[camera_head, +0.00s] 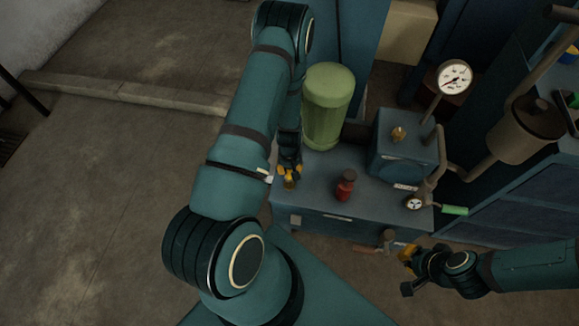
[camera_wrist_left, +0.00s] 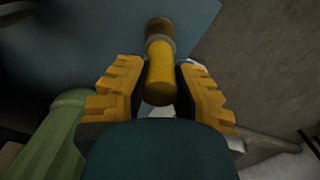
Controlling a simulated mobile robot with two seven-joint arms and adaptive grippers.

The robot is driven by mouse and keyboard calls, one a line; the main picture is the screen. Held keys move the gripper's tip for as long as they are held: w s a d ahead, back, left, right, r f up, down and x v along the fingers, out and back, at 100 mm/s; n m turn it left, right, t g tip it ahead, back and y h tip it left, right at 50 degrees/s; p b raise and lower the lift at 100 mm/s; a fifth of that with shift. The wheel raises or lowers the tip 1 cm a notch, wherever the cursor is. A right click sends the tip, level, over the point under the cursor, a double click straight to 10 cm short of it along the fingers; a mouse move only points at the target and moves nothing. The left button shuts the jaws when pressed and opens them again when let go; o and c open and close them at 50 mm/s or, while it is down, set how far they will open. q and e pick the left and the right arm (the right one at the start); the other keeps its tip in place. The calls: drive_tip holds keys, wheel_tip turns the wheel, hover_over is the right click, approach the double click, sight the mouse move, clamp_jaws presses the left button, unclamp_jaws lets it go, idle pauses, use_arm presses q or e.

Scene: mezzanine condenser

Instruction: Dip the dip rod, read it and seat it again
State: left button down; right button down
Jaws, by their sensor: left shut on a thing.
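My left gripper (camera_head: 290,172) reaches down over the left end of the blue tank top (camera_head: 318,186). It is shut on the dip rod (camera_wrist_left: 160,75), whose yellow-brown, rounded handle shows between the yellow finger pads in the left wrist view. A small brassy part of the rod (camera_head: 289,184) shows below the fingers in the head view. The rod's lower part is hidden, so I cannot tell how deep it sits. My right gripper (camera_head: 408,254) is low at the tank's front right. Its fingers are too small to tell open from shut.
A green cylinder (camera_head: 328,105) stands right behind my left gripper. A red-capped bottle-like fitting (camera_head: 345,186) is on the tank top. A gauge (camera_head: 455,77), pipes and a green-handled valve (camera_head: 454,210) are at the right. A wooden-handled tool (camera_head: 372,248) is beside my right gripper.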

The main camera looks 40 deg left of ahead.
use_arm(q)
drive_tip(key=shift+f, duration=0.75)
drive_tip(key=c, duration=0.8)
unclamp_jaws()
drive_tip(key=shift+c, duration=0.2)
wheel_tip(320, 180, up, 12)
drive_tip(key=shift+r, duration=0.1)
